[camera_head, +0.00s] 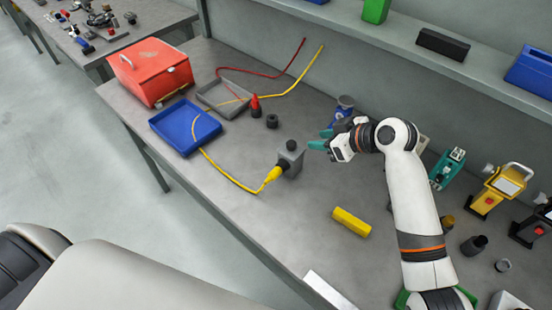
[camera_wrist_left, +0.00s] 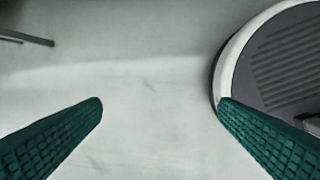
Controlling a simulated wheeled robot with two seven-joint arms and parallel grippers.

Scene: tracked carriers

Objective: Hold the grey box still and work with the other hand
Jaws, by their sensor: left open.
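The grey box (camera_head: 290,158) stands upright on the workbench (camera_head: 240,210), with a round dark knob on top. A yellow plug (camera_head: 272,175) on a yellow cable meets its lower left side; I cannot tell if it is seated. My right gripper (camera_head: 321,139) is just right of the box, apart from it, its teal fingers apart and pointing left. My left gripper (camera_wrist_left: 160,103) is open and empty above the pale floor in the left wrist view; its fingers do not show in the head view.
A blue tray (camera_head: 164,138), a grey tray (camera_head: 208,104) and a red toolbox (camera_head: 128,84) lie to the left. A red plug (camera_head: 255,108) stands behind the box. A yellow block (camera_head: 352,222) lies in front. Several devices line the right, including a yellow one (camera_head: 482,203).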

